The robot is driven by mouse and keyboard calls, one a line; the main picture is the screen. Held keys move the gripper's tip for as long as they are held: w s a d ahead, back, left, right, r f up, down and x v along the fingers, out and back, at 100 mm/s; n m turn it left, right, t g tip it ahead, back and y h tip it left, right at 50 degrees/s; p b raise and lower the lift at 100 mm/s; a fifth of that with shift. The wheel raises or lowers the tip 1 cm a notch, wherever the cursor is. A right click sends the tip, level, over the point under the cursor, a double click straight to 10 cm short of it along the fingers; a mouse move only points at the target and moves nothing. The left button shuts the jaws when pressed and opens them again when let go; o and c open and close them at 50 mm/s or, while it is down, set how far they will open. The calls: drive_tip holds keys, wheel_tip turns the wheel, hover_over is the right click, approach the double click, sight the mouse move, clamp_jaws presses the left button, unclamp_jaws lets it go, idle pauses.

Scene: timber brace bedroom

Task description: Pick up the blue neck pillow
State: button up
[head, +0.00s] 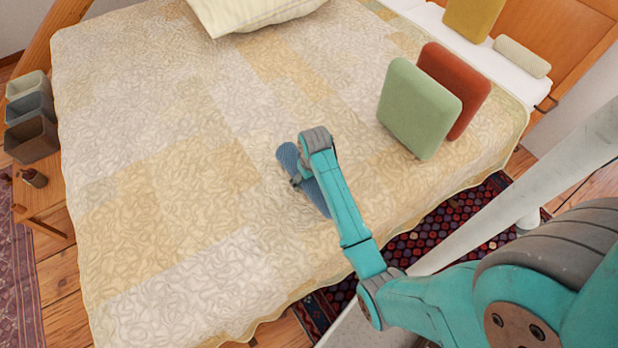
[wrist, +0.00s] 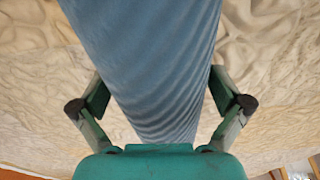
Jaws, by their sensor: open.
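The blue neck pillow (head: 288,155) lies on the quilted bed, partly hidden behind my arm in the head view. In the wrist view the blue neck pillow (wrist: 150,70) fills the middle of the picture, close up, as a ribbed blue band. My gripper (wrist: 160,92) is open, with one finger on each side of the pillow. I cannot tell whether the fingers touch it. In the head view my gripper (head: 298,181) is at the pillow, mostly hidden by my own wrist.
The bed (head: 150,200) has wide bare quilt around the pillow. A green cushion (head: 418,108) and a red cushion (head: 458,85) stand to the right. A cream pillow (head: 255,12) lies at the far edge. A side table (head: 45,200) with several bins stands at left.

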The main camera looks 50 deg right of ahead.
drive_tip(key=shift+f, duration=0.25)
drive_tip(key=c, duration=1.3)
drive_tip(key=shift+r, duration=0.1)
